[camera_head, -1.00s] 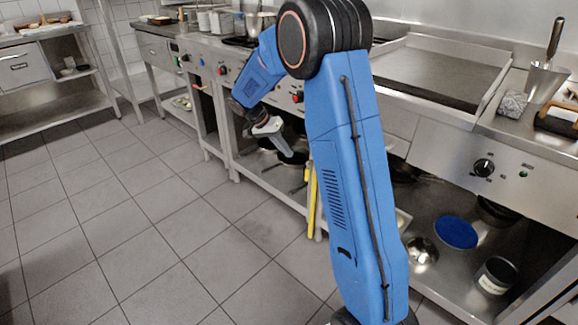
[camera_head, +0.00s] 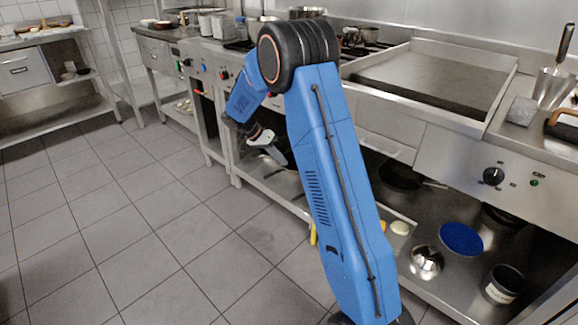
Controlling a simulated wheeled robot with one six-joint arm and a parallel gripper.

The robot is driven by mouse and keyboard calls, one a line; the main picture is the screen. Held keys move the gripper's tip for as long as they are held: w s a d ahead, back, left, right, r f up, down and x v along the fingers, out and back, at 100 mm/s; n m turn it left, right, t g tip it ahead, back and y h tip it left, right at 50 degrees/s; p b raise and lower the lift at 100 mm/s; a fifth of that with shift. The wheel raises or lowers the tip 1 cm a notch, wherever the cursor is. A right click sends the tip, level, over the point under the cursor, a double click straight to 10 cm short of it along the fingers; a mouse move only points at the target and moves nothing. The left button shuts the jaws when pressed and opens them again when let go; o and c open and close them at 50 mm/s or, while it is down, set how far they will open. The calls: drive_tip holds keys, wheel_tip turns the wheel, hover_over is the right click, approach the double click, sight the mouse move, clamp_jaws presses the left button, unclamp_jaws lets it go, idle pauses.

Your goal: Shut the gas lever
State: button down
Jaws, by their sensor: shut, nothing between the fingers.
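My gripper (camera_head: 279,155) hangs at the end of my blue arm, low in front of the cooker's open lower shelf. It points down and to the right, and its fingers are together with nothing between them. A small red handle-like part (camera_head: 203,92) shows on the front of the unit left of my arm; it may be the gas lever, but it is too small to be sure. My gripper is to its right, lower and apart from it. A yellow piece (camera_head: 313,235) shows low beside my arm, mostly hidden by it.
The cooker front with knobs (camera_head: 223,74) runs behind my arm. The tiled floor (camera_head: 120,220) at left is clear.

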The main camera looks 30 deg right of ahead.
drive_tip(key=s+d+f, duration=0.5)
drive_tip(key=d+f, duration=0.2)
drive_tip(key=shift+s, duration=0.15)
idle(0.3)
